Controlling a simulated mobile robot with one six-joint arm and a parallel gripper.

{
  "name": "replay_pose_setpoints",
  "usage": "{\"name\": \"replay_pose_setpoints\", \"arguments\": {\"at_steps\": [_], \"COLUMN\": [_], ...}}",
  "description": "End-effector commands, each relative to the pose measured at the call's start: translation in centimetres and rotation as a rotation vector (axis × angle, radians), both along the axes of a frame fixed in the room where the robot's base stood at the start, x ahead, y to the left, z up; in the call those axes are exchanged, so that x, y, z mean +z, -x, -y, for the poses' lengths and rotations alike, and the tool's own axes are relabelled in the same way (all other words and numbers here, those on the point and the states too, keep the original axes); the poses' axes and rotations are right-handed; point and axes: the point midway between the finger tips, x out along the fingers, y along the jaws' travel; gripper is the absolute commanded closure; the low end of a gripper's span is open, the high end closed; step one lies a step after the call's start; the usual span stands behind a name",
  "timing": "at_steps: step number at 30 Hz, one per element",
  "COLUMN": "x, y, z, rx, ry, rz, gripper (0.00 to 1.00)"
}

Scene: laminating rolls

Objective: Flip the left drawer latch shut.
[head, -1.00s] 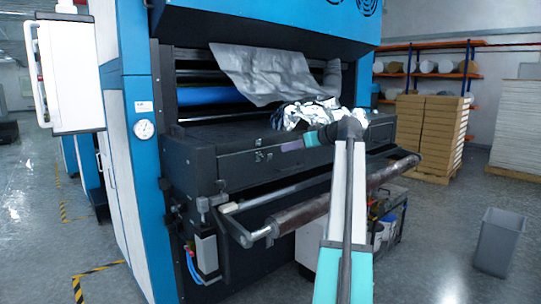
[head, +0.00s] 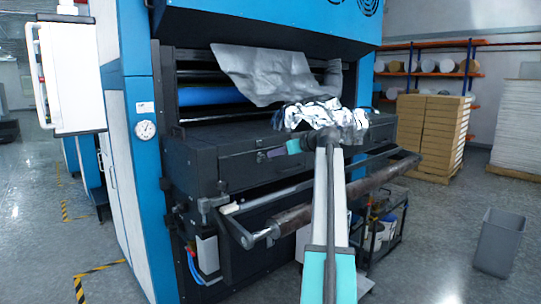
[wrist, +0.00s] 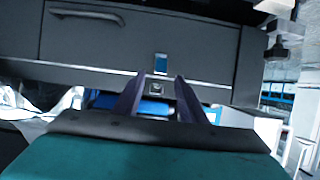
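The left drawer latch (head: 260,157) is a small metal fitting on the dark drawer front (head: 230,171) in the head view. I cannot tell clearly whether the latch is flipped open or shut. My gripper (wrist: 160,95) has its two dark purple fingers spread, with the catch visible between them and nothing held. In the head view my gripper (head: 274,153) is just right of the latch, close to the drawer front. Contact cannot be made out.
A crumpled silver film (head: 313,114) lies on the machine's top ledge, behind my arm. A long roller (head: 340,198) on a bar sticks out below the drawer. The floor at front right is clear around a grey bin (head: 499,242).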

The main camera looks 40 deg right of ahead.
Motion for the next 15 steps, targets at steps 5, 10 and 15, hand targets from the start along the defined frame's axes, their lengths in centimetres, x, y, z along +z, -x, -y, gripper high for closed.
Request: {"name": "replay_pose_setpoints", "arguments": {"at_steps": [5, 10, 15], "x": [-0.9, -1.6, -2.0], "y": [-2.5, -4.2, -5.0], "z": [0.2, 0.3, 0.3], "rx": [0.001, 0.002, 0.001], "ry": [0.000, -0.001, 0.001], "rz": [-0.001, 0.000, 0.001], "gripper": [0.62, 0.62, 0.62]}}
